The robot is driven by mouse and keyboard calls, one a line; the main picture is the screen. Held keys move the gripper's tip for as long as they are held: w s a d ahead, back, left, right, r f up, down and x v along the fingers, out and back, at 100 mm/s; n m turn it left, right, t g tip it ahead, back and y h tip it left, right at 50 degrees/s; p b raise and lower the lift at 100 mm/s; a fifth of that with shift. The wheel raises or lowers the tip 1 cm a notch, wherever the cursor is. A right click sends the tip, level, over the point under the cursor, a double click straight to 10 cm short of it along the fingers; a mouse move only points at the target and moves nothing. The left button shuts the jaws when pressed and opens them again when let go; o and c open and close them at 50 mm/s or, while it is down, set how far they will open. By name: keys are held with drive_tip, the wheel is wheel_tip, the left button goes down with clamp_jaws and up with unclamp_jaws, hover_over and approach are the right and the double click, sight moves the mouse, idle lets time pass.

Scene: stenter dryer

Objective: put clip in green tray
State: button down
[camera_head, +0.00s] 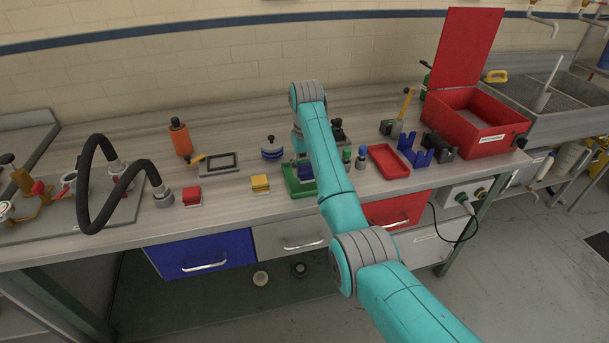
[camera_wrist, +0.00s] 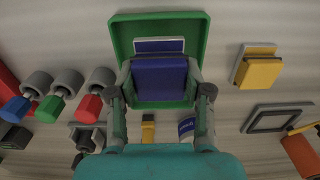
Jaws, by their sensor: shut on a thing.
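My gripper (camera_wrist: 160,98) points down over the green tray (camera_wrist: 116,40), with its fingers on both sides of a blue clip (camera_wrist: 160,80) and shut on it. The clip has a dark blue body and a paler plate at its far end. It overlaps the tray floor in the wrist view; I cannot tell whether it touches the floor. In the head view the green tray (camera_head: 291,185) sits near the bench's front edge, partly hidden by my arm, and the blue clip (camera_head: 306,173) shows only in part.
A yellow clip (camera_head: 260,184) and a red clip (camera_head: 191,197) lie left of the tray. A red tray (camera_head: 389,161), a blue holder (camera_head: 414,150) and a red open-lidded box (camera_head: 474,121) stand right.

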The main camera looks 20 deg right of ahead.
sight(306, 177)
drive_tip(key=shift+f, duration=1.85)
drive_tip(key=shift+f, duration=0.1)
drive_tip(key=shift+c, duration=2.4)
unclamp_jaws()
